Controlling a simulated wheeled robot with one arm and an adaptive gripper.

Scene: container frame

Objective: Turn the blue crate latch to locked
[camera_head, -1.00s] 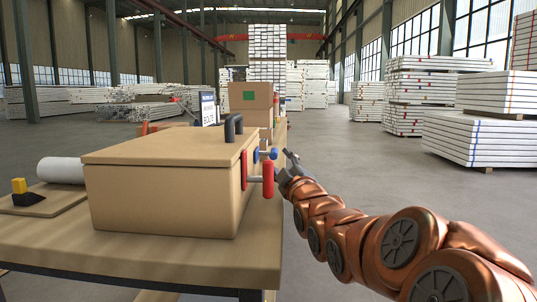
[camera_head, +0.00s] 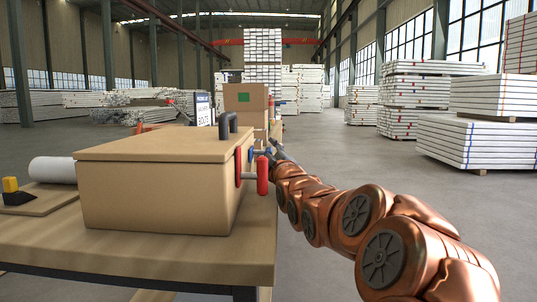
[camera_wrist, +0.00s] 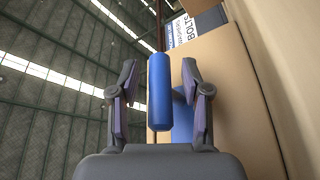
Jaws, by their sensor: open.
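The tan crate (camera_head: 150,195) stands on the wooden table, with a dark handle on its lid. On its right side are a red latch handle (camera_head: 262,174) and, beyond it, the blue latch (camera_head: 262,151), partly covered by my arm. In the wrist view the blue latch handle (camera_wrist: 160,84) stands between my gripper's (camera_wrist: 158,75) two fingers, with gaps on both sides. My gripper is open around it and does not appear to touch it. A blue plate (camera_wrist: 182,118) lies behind the handle on the crate wall (camera_wrist: 225,95). In the head view my fingertips are hard to make out.
A white roll (camera_head: 52,170) and a yellow-and-black block (camera_head: 14,191) lie left of the crate. A stacked box with a green patch (camera_head: 246,97) and a sign (camera_head: 202,109) stand behind it. Open floor lies right of the table.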

